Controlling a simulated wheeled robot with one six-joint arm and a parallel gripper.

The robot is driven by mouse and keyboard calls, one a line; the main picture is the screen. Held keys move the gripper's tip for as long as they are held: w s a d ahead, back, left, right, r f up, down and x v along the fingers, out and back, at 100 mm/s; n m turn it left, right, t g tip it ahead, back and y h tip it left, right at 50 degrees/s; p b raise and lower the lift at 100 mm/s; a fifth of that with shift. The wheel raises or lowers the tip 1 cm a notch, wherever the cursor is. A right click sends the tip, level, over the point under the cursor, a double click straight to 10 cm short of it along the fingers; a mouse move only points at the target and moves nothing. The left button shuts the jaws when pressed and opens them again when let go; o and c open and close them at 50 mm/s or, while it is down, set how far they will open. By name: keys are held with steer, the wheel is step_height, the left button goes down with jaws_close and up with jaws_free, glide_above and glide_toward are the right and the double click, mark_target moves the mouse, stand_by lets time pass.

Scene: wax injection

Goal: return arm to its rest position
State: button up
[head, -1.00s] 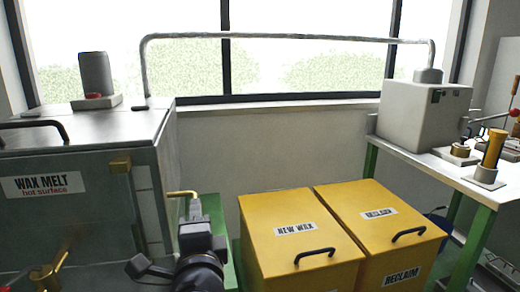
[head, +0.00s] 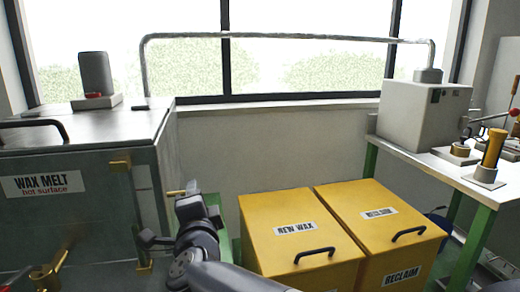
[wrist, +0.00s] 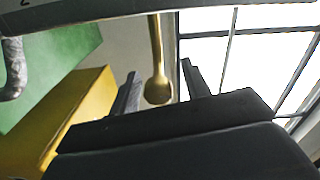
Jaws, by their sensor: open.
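My gripper (head: 190,190) is beside the right side of the wax melt tank (head: 90,215), left of the yellow bins. In the wrist view its two dark fingers (wrist: 160,85) are apart, with nothing held between them. A brass rod with a rounded end (wrist: 157,88) shows in line with the gap between the fingers; I cannot tell whether it touches them. In the head view a short piece of brass (head: 176,193) shows at the gripper's left. My arm bends toward the bottom centre of the head view.
Yellow bins, New Wax (head: 280,262) and Reclaim (head: 415,262), stand close right of my arm. A brass valve (head: 50,275) is at the tank's lower front. A grey pipe (head: 290,37) spans to the machine (head: 420,113) on the green-legged bench (head: 485,225).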

steer(key=shift+s+d+n+p, duration=0.1)
steer(key=shift+s+n+p, duration=0.35)
steer(key=shift+n+p, duration=1.7)
steer(key=shift+s+d+n+p, duration=0.1)
steer(key=shift+s+n+p, duration=0.75)
steer(key=shift+n, duration=2.25)
steer(key=shift+s+n+p, duration=0.1)
steer(key=shift+n+p, duration=1.85)
steer(key=shift+n, duration=0.7)
